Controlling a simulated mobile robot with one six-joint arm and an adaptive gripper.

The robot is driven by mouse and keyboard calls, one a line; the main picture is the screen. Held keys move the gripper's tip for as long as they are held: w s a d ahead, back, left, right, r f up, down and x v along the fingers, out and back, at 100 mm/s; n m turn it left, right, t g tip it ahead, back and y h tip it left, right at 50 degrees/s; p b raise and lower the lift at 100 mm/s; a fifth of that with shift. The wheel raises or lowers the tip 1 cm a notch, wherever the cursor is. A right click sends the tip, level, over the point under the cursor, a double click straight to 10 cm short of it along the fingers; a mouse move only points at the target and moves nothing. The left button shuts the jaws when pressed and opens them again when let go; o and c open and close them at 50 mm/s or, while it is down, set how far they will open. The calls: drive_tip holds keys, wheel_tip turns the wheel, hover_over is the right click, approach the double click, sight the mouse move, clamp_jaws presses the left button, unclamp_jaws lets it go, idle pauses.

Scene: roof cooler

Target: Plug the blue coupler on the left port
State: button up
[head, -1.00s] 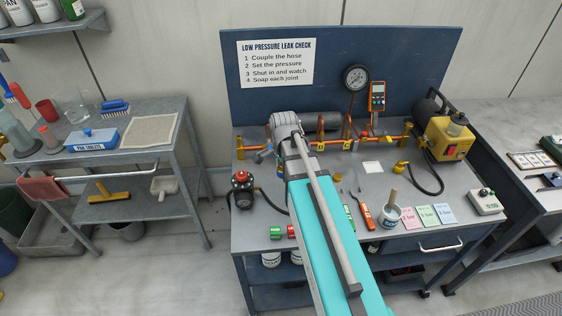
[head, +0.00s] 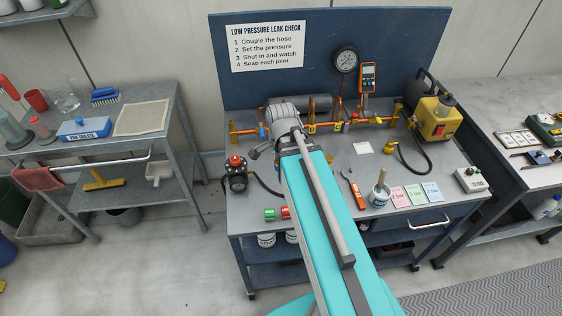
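A copper pipe run (head: 378,122) with brass fittings crosses the back of the bench. Its left end fitting (head: 233,129), which I take as the left port, stands open to view. A small blue part (head: 262,131) shows on the pipe beside my wrist; I cannot tell whether it is the coupler or a valve handle. A black hose (head: 264,186) runs from a red-topped black unit (head: 238,173) and goes behind my arm, its far end hidden. My gripper (head: 256,151) is over the back left of the bench, below the pipe; its fingers are mostly hidden.
A gauge (head: 346,60) and orange meter (head: 368,77) stand above the pipe. A yellow pump (head: 436,119) with a second hose (head: 424,160) is at right. A wrench (head: 354,189), a pot (head: 379,195) and coloured cards (head: 415,192) lie in front. A grey side table (head: 150,95) stands left.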

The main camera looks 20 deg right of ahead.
drive_tip(key=shift+r, duration=0.15)
drive_tip(key=shift+r+p, duration=0.6)
drive_tip(key=shift+p, duration=0.15)
drive_tip(key=shift+w, duration=0.1)
drive_tip(key=w+a+m, duration=0.2)
drive_tip(key=w+m, duration=0.1)
drive_tip(key=w, duration=0.7)
drive_tip(key=shift+a, duration=0.35)
idle(0.8)
idle(0.3)
drive_tip(key=w+a+m, duration=0.2)
drive_tip(key=w+m, duration=0.1)
drive_tip(key=w, duration=0.7)
drive_tip(key=shift+a, duration=0.35)
idle(0.7)
drive_tip(key=shift+w, duration=0.15)
